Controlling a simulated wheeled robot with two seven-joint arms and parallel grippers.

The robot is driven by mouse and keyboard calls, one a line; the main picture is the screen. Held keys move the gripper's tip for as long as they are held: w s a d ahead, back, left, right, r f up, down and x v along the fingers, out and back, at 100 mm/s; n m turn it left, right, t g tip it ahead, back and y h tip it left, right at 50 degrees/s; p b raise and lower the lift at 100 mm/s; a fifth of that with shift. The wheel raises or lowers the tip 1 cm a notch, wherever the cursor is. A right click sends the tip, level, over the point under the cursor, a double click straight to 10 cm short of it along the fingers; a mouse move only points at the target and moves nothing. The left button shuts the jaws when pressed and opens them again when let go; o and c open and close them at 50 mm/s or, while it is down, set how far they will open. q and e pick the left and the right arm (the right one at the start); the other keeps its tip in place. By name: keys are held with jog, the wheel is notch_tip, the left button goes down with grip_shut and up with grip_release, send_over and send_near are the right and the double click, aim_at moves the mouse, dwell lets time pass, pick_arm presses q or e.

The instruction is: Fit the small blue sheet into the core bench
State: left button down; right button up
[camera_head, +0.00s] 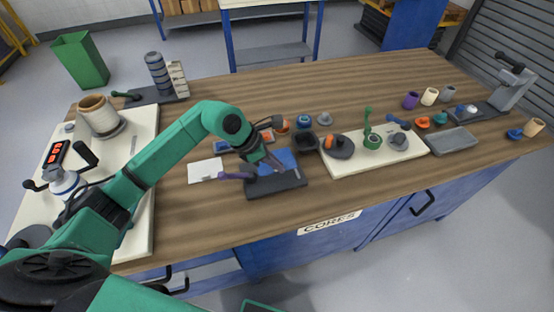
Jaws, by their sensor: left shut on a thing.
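The small blue sheet (287,158) shows beside the fingers of my left gripper (275,165), over the back part of a dark grey flat block (290,184). My left gripper points down and is shut on the sheet; the fingers hide part of it. I cannot tell whether the sheet touches the block. The core bench (210,222) is the long wooden-topped bench with a CORES label on its blue front. My right gripper is not in view.
A purple-handled thing (237,175) lies at the block's left. A white card (205,170) lies further left. A dark square tray (306,140) and a cream board (400,150) with rollers stand to the right. The bench top in front of the cream board is clear.

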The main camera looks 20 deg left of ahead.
aim_at(272, 172)
pick_arm(q)
notch_tip(272, 172, down, 2)
jog(key=shift+f+b, duration=0.1)
jog(key=shift+b, duration=0.35)
jog(key=shift+s+f+b, duration=0.1)
jog(key=shift+f+b, duration=0.45)
jog(key=shift+f, duration=0.2)
jog(key=shift+f+b, duration=0.7)
jog(key=shift+f, duration=0.05)
jog(key=shift+r, duration=0.1)
jog(key=shift+f+b, duration=0.2)
jog(key=shift+b, duration=0.25)
